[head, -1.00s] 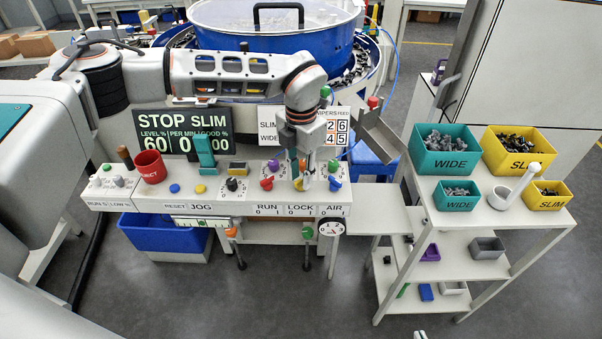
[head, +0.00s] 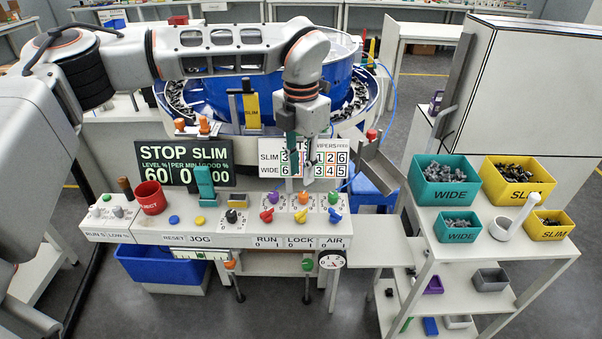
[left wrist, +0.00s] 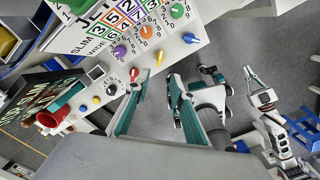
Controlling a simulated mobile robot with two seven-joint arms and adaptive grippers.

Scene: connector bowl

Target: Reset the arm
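My left arm reaches in from the left in the head view, over the back of the control console (head: 210,232). My left gripper (head: 305,172) points down in front of the white counter board (head: 270,160), above the row of knobs. Its fingers are apart with nothing between them. The left wrist view shows the two teal-lined fingers (left wrist: 156,82) spread, with the red knob (left wrist: 134,75) and yellow knob (left wrist: 160,52) beyond the tips. What looks like my right gripper (left wrist: 260,88) hangs low at the right of that view; its opening is unclear. It is not in the head view.
The blue bowl feeder (head: 230,98) stands behind the arm. A metal chute (head: 372,160) is right of the gripper. A shelf cart (head: 405,215) with WIDE (head: 446,195) and SLIM (head: 519,195) bins stands at the right. A red reject cup (head: 150,198) sits on the console.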

